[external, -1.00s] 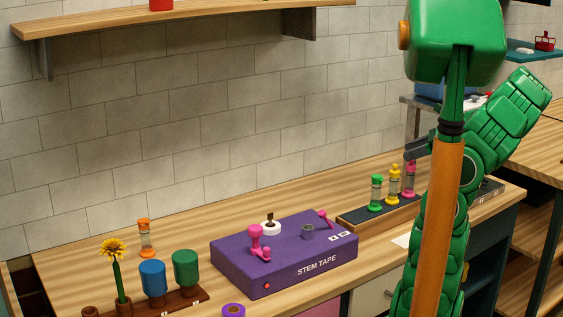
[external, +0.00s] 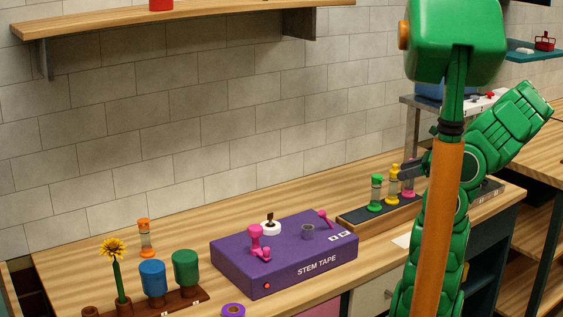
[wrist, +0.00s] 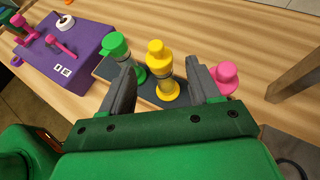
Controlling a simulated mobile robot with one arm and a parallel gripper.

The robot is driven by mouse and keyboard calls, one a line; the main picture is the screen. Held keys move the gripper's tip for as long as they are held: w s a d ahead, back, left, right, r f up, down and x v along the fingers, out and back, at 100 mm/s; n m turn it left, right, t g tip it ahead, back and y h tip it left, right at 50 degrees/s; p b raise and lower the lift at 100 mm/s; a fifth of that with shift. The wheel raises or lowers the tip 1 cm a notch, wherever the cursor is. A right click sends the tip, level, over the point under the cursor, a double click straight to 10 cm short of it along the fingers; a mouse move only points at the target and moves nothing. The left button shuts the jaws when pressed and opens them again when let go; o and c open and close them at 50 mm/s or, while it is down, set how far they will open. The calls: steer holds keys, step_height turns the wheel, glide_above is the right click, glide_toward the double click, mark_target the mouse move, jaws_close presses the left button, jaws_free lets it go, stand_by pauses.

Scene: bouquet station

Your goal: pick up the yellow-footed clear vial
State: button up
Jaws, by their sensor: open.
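The yellow-footed clear vial (wrist: 160,72) has a yellow cap and yellow base and stands upright in a dark rack (wrist: 147,95). It also shows in the external view (external: 393,185). My gripper (wrist: 163,74) is open, with its two dark fingers on either side of the yellow vial in the wrist view. Whether the fingers touch the vial cannot be told. In the external view my gripper (external: 414,168) is at the rack's right part, partly hidden by my arm.
A green vial (wrist: 117,47) stands just left of the yellow one, near my left finger. A pink vial (wrist: 226,77) stands right, beside my right finger. The purple stem tape box (external: 285,250) lies left of the rack. Bare wooden table lies behind.

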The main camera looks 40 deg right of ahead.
mark_target(394, 174)
steer(key=shift+x, duration=2.35)
steer(key=shift+c, duration=0.4)
jaws_close()
